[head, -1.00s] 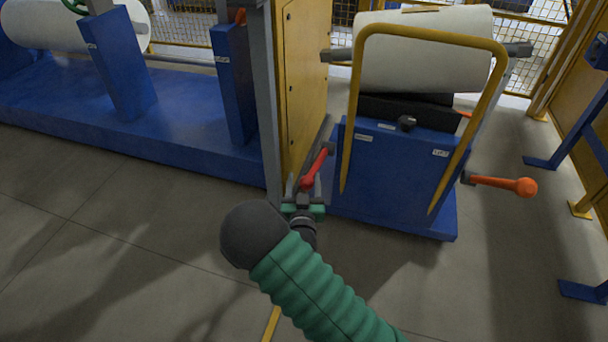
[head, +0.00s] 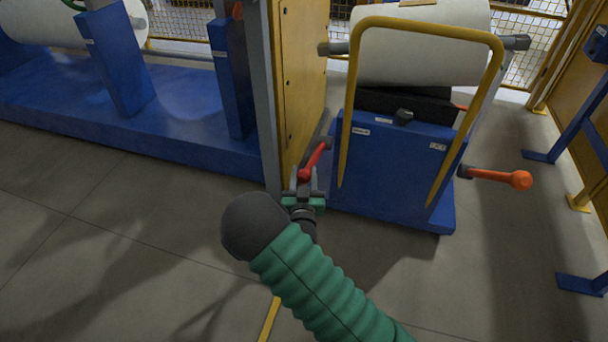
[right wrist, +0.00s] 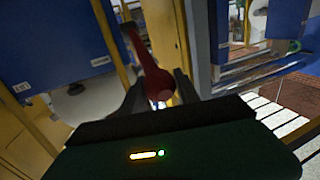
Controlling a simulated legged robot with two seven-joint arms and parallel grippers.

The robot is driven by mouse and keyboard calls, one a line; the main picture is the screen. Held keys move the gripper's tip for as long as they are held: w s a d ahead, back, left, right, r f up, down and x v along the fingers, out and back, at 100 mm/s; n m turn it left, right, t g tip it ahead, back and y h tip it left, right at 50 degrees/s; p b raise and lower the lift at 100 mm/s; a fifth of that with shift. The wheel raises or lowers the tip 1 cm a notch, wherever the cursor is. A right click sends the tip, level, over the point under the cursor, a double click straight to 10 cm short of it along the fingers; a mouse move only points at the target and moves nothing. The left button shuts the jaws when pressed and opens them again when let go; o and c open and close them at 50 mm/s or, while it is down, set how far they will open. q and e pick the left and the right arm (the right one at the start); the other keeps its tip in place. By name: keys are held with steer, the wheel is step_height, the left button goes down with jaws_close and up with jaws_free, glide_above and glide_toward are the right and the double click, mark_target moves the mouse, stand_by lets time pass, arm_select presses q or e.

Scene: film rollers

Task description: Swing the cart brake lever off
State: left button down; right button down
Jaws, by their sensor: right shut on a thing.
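The blue cart (head: 385,180) stands right of centre with a yellow hoop handle (head: 352,100). A red lever (head: 316,158) sticks out from the cart's left side, slanting down towards me. My right gripper (head: 304,183) is shut on the lever's lower knob end. In the right wrist view the red lever (right wrist: 148,70) runs up from between the two dark fingers (right wrist: 158,92), which sit on either side of its knob. The fingers partly hide the knob. My left gripper is not in view.
A white roll (head: 425,50) lies on top of the cart. An orange-knobbed lever (head: 495,177) juts from the cart's right side. A yellow cabinet (head: 302,75) with a grey post (head: 264,100) stands close left of the red lever. The floor in front is clear.

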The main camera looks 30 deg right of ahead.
steer(key=w+d+r+g+y+p, duration=0.2)
steer(key=w+d+r+p, duration=0.2)
steer(key=r+p, duration=0.3)
steer(key=w+d+r+m+g+y+p, duration=0.1)
steer(key=d+r+p, duration=0.5)
steer(key=p, duration=0.8)
steer(key=shift+w+r+m+g+y+p, duration=0.35)
steer(key=shift+w+r+g+y, duration=0.45)
steer(key=shift+w+r+g, duration=0.65)
steer(key=shift+w+f, duration=0.2)
steer(key=shift+f, duration=0.05)
steer(key=c, duration=1.3)
jaws_free()
steer(key=shift+c, duration=0.2)
steer(key=o, duration=0.4)
steer(key=shift+w+d+f, duration=0.1)
steer(key=shift+f, duration=0.1)
